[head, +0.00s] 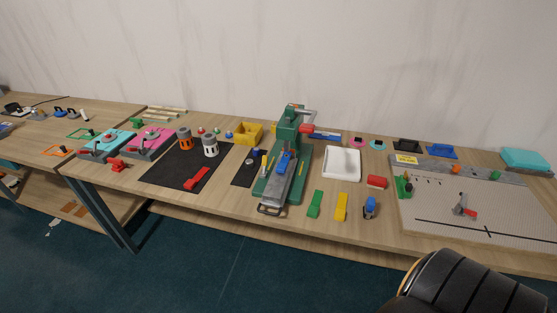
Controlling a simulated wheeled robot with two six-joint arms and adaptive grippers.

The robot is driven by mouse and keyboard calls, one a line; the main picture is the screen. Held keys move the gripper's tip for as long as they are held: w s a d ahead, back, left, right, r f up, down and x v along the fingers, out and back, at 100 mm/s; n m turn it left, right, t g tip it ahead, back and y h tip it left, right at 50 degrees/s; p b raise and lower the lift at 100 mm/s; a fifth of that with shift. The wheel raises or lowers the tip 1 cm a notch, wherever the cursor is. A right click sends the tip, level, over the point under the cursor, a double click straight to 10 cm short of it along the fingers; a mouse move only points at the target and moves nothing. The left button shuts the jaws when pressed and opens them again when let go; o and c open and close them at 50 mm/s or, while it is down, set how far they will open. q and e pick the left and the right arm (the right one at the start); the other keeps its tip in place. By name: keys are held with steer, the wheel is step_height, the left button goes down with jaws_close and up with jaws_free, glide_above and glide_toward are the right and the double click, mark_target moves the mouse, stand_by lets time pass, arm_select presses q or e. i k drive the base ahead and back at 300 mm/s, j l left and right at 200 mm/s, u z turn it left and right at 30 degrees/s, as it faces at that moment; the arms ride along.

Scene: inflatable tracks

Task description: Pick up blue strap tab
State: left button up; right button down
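Several blue pieces show in the head view, and I cannot tell for sure which is the blue strap tab. A small blue piece (370,207) with grey parts stands near the table's front edge, right of a yellow block (341,207). Another blue piece (285,161) lies on the grey bed of the green machine (287,128) in the middle. Neither of my grippers is in view.
A long wooden table (235,202) carries many small items. A black mat (165,177) lies left, a grey perforated board (435,218) right. A red block (376,182) and green block (315,205) stand near the front.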

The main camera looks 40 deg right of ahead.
mark_target(281, 167)
steer(key=i+j+z, duration=0.15)
steer(key=z, duration=0.8)
steer(key=i+j+z, duration=0.2)
steer(key=j, duration=0.3)
steer(key=i+j+z, duration=0.25)
steer(key=j, duration=0.25)
steer(key=j+z, duration=0.2)
steer(key=j, duration=0.3)
steer(key=i+j+z, duration=0.2)
steer(key=j, duration=0.9)
